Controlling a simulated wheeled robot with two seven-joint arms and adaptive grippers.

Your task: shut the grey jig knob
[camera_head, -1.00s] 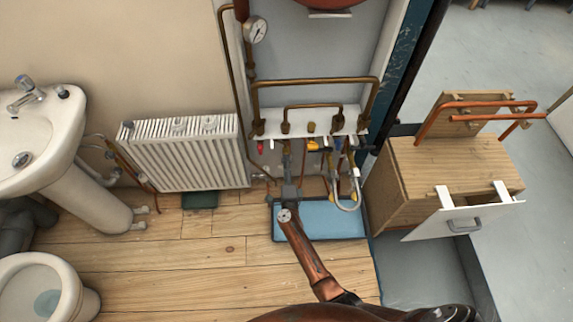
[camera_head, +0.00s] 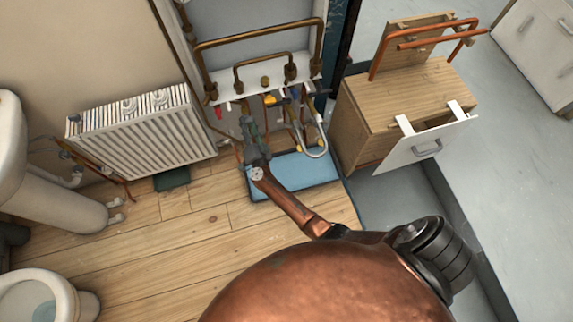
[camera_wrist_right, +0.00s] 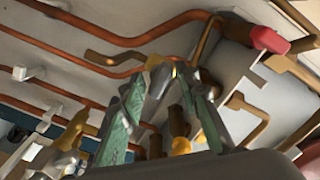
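The white jig plate (camera_head: 234,84) with its row of valves is below the brass pipes in the head view. My right gripper (camera_head: 250,130) reaches up under it, between the red knob (camera_head: 219,112) and the yellow part (camera_head: 270,100). In the right wrist view my right gripper (camera_wrist_right: 168,98) has its two green fingers apart. A grey piece, apparently the grey jig knob (camera_wrist_right: 159,83), shows between or just behind them. I cannot tell whether the fingers touch it. In the head view the knob is hidden by the gripper. My left gripper is not in view.
The red knob (camera_wrist_right: 268,40) and copper pipes (camera_wrist_right: 100,40) are close in the wrist view. A blue tray (camera_head: 302,176) lies below. A radiator (camera_head: 145,130) stands left, a wooden cabinet (camera_head: 420,92) right.

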